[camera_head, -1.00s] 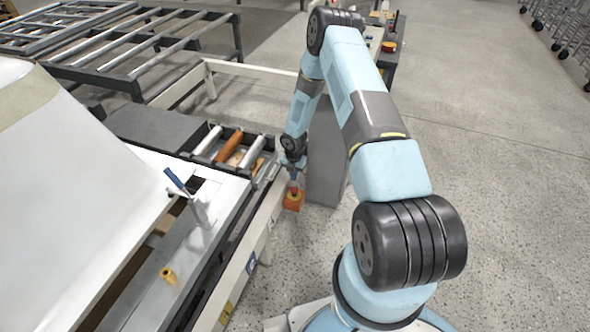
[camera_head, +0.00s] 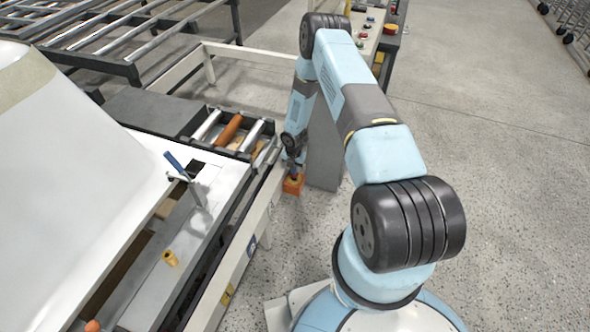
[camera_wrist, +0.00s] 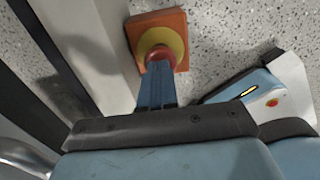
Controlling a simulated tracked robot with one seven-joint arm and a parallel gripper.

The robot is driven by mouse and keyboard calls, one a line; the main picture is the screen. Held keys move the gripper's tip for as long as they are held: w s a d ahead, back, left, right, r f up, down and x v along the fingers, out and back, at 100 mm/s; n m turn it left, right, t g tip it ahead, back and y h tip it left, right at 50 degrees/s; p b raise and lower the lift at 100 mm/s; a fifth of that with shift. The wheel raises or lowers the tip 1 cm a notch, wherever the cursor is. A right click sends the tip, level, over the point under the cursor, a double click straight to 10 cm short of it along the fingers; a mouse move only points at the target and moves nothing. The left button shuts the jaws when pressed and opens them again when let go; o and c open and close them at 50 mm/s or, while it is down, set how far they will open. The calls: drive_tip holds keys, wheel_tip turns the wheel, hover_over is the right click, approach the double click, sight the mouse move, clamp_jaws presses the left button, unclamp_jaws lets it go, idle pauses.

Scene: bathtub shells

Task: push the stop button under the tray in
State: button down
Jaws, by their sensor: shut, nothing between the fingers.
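The stop button is a red knob (camera_wrist: 158,55) on a yellow disc, mounted on an orange box (camera_wrist: 134,28) in the wrist view. The orange box also shows in the head view (camera_head: 293,186), beside the cream frame rail below the roller tray. The tray (camera_head: 244,134) holds grey rollers and an orange one. My gripper (camera_wrist: 156,68) is shut and empty, its blue fingers pointing at the red knob. The fingertips overlap the knob's near edge in the wrist view; whether they touch it I cannot tell. In the head view my gripper (camera_head: 294,168) is right above the box.
A cream frame rail (camera_head: 237,262) runs close along the left of the button. A grey panel (camera_head: 323,150) stands just behind and right of my gripper. A white tub shell (camera_head: 70,190) fills the left. The concrete floor (camera_head: 480,150) at right is clear.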

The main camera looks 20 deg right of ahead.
drive_tip(key=shift+s+f, duration=0.2)
drive_tip(key=shift+f, duration=0.75)
drive_tip(key=shift+w+r, duration=0.25)
drive_tip(key=shift+r, duration=0.5)
wheel_tip(320, 180, up, 13)
